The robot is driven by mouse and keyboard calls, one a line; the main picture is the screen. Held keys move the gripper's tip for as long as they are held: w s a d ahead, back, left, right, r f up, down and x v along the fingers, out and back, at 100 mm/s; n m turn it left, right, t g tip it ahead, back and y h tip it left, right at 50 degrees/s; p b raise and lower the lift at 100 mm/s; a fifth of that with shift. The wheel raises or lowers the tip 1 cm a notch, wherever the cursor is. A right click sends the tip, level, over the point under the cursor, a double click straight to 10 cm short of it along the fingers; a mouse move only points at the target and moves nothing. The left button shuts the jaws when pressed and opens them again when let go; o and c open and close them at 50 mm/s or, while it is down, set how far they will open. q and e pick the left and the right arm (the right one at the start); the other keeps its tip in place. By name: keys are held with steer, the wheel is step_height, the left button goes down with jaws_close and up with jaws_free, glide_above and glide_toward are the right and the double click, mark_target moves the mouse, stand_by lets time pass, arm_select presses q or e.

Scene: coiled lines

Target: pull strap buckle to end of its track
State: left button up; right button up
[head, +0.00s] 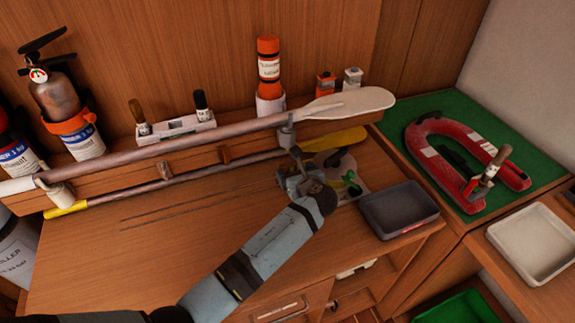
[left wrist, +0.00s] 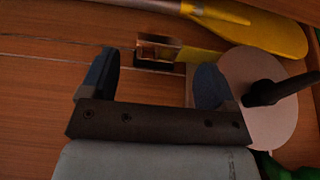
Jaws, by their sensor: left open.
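The strap buckle (left wrist: 158,52), a small coppery metal piece with a dark front, sits at the right end of the track in the left wrist view. A yellow strap (left wrist: 200,57) runs right from it. The track (left wrist: 60,55) shows as thin lines along the wooden top; in the head view the track (head: 190,206) runs left from my gripper. My left gripper (head: 292,176) is open and empty, low over the top. In the left wrist view its fingers (left wrist: 157,80) stand apart, with the buckle just beyond the gap. In the head view my gripper hides the buckle. My right gripper is not in view.
A pale disc with a black handle (left wrist: 268,88) is close by my right fingertip. Paddles (head: 350,103) on a wooden rack lie behind. A dark grey tray (head: 398,208) stands to the right. The top left of my gripper is clear.

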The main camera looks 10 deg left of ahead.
mark_target(288, 167)
arm_select(q)
steer(key=x, duration=0.6)
steer(key=shift+w+a+f, duration=0.1)
steer(key=shift+w+a, duration=0.05)
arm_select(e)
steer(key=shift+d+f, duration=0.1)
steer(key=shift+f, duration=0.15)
arm_select(q)
steer(key=c, duration=1.3)
steer(key=shift+a, duration=0.1)
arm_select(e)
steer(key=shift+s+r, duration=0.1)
